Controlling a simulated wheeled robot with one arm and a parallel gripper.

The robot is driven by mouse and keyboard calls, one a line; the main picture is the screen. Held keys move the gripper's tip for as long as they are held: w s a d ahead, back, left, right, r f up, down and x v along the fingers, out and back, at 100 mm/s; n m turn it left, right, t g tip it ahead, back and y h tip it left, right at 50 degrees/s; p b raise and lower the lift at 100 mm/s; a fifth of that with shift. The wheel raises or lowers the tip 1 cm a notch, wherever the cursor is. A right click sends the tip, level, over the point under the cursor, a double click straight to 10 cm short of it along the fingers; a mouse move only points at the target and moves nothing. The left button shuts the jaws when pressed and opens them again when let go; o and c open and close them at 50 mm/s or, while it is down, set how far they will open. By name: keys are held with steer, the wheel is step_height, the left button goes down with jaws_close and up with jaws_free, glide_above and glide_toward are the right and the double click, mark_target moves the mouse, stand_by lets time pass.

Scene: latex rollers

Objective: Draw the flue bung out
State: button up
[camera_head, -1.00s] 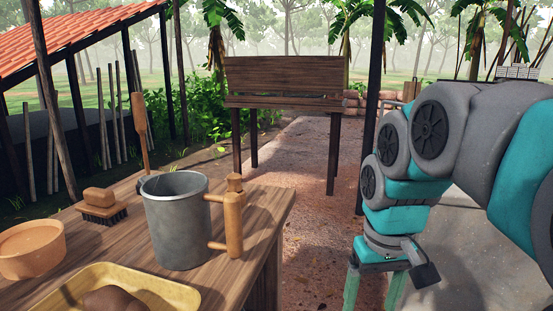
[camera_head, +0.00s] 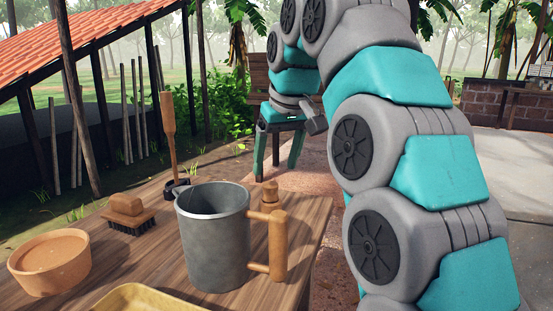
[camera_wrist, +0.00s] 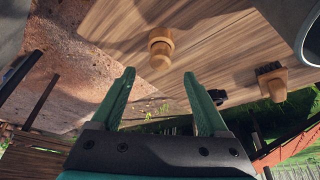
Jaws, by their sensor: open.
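A small turned wooden plug (camera_head: 270,195), which looks like the flue bung, stands on the wooden table behind the grey metal mug's handle. In the wrist view the plug (camera_wrist: 160,46) shows a round knob and a wider collar. I cannot tell what its lower end sits in. My gripper (camera_head: 276,164) is open and empty, its teal fingers pointing down beyond the plug in the head view. In the wrist view the gripper's fingertips (camera_wrist: 159,74) are spread to either side below the plug, apart from it.
The grey mug (camera_head: 213,240) with a wooden handle (camera_head: 278,245) stands close by the plug. A brush (camera_head: 128,212), a clay bowl (camera_head: 48,262), a yellow tray (camera_head: 150,298) and an upright wooden-handled tool (camera_head: 169,130) are further left. The table's right edge is near the plug.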

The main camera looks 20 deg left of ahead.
mark_target(270, 182)
steer(key=shift+x, duration=3.85)
steer(key=shift+a, duration=0.1)
jaws_close()
steer(key=shift+r+p, duration=0.55)
steer(key=shift+r, duration=0.2)
steer(key=shift+r+p, duration=0.75)
steer(key=shift+r, duration=2.15)
